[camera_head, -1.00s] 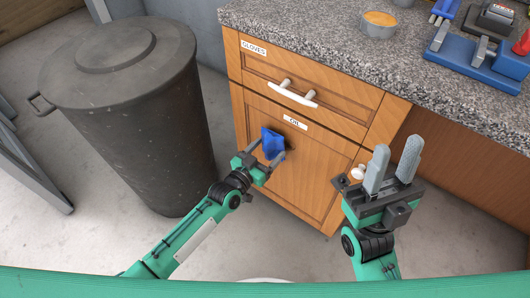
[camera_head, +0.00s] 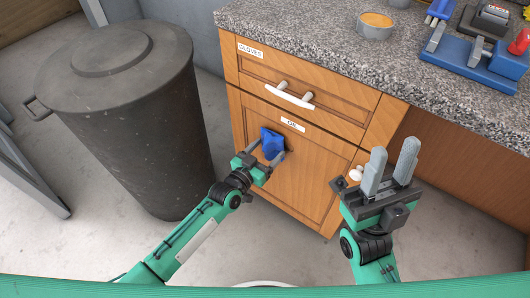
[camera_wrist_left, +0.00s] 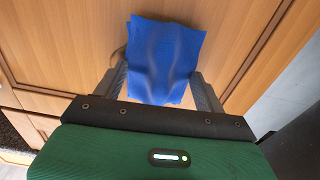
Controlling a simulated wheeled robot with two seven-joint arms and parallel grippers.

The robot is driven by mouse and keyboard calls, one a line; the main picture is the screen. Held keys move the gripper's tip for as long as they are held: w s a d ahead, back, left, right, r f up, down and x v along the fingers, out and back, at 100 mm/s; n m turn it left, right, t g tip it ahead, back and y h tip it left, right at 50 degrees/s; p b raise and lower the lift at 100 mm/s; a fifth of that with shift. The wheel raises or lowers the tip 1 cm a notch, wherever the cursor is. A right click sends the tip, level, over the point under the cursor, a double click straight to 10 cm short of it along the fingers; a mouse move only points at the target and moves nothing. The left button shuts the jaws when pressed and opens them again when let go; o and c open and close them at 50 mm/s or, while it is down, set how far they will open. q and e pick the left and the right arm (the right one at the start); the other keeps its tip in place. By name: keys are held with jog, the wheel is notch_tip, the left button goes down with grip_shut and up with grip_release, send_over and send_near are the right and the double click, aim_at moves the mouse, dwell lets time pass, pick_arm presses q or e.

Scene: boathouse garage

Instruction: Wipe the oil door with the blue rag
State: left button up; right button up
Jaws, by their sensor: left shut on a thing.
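The oil door (camera_head: 302,180) is the wooden cabinet door labelled "OIL", under the gloves drawer; it is closed. My left gripper (camera_head: 266,153) is shut on the blue rag (camera_head: 272,141), in front of the upper left part of this door. In the left wrist view the rag (camera_wrist_left: 165,60) hangs between the fingers and lies over the door's panel (camera_wrist_left: 85,30), seemingly against it. The rag hides the door surface behind it. My right gripper (camera_head: 392,158) is open and empty, its fingers pointing up, to the right of the door's white knob (camera_head: 356,174).
A dark lidded bin (camera_head: 130,120) stands left of the cabinet. The gloves drawer (camera_head: 335,105) has a white handle. The granite counter (camera_head: 320,40) above holds a bowl (camera_head: 375,24) and a blue tool stand (camera_head: 475,65). Open floor lies in front.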

aim_at(276, 155)
pick_arm(q)
jog(key=shift+w+d, duration=0.1)
jog(key=shift+w, duration=0.05)
jog(key=shift+d, duration=0.1)
jog(key=shift+s+d+r+p, duration=0.1)
jog(key=shift+s+d+p, duration=0.85)
jog(key=shift+d, duration=0.1)
jog(key=shift+s+d+p, duration=0.4)
jog(key=shift+s+d, duration=0.25)
jog(key=shift+d, duration=0.3)
jog(key=shift+s+d+p, duration=0.4)
jog(key=shift+s+d, duration=0.2)
jog(key=shift+d, duration=0.35)
jog(key=shift+w+a, duration=0.7)
jog(key=shift+a, duration=0.25)
jog(key=shift+w+a, duration=0.6)
jog(key=shift+a, duration=0.1)
jog(key=shift+w+a+b, duration=0.2)
jog(key=shift+w+a, duration=0.3)
jog(key=shift+a, duration=0.25)
jog(key=shift+w+a+b, duration=0.2)
jog(key=shift+w+a, duration=0.3)
jog(key=shift+a, duration=0.2)
